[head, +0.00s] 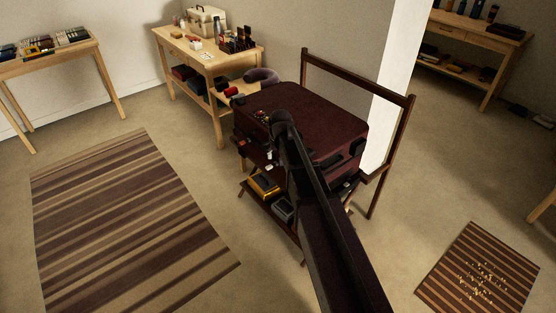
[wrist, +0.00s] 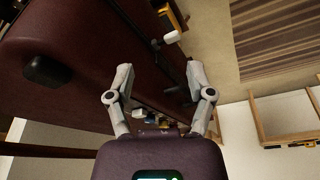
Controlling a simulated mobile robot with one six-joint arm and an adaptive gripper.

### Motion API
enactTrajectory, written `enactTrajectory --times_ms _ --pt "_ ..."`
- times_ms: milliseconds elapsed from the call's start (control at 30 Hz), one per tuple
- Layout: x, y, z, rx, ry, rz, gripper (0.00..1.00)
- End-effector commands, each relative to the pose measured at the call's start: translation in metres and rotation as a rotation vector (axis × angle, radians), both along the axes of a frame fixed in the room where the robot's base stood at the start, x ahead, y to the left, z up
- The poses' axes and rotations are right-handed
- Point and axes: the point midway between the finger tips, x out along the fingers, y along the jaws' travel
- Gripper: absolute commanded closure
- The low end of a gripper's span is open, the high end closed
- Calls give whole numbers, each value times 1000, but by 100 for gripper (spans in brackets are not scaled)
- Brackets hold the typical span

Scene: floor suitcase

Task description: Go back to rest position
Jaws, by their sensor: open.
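A dark red suitcase (head: 325,115) lies shut on a wooden luggage rack (head: 304,68). My arm reaches across the front of it in the head view, and my gripper itself is hard to make out there. In the wrist view my gripper (wrist: 160,78) is open, its two grey fingers spread apart with nothing held between them. The suitcase (wrist: 60,100) fills the left of the wrist view, close beside the left finger. I cannot tell whether the finger touches it.
A wooden table (head: 186,44) with bottles and a cream case (head: 206,21) stands behind the rack. Another table (head: 85,52) is at the left. A large striped rug (head: 120,220) and a small one (head: 460,250) lie on otherwise open floor. The rack's lower shelf holds boxes.

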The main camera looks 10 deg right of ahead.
Motion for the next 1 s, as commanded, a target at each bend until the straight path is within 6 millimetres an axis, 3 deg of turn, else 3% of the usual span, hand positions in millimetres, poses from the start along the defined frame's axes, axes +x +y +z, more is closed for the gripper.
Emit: enactTrajectory --times_ms 467,633,767,1000 --pt "-2 1 -2 -1 3 2 31" --pt "-17 -2 -3 -1 16 0 31" --pt "-48 -10 -4 -2 45 -6 31" --pt "-142 -28 -7 -4 143 -19 31"
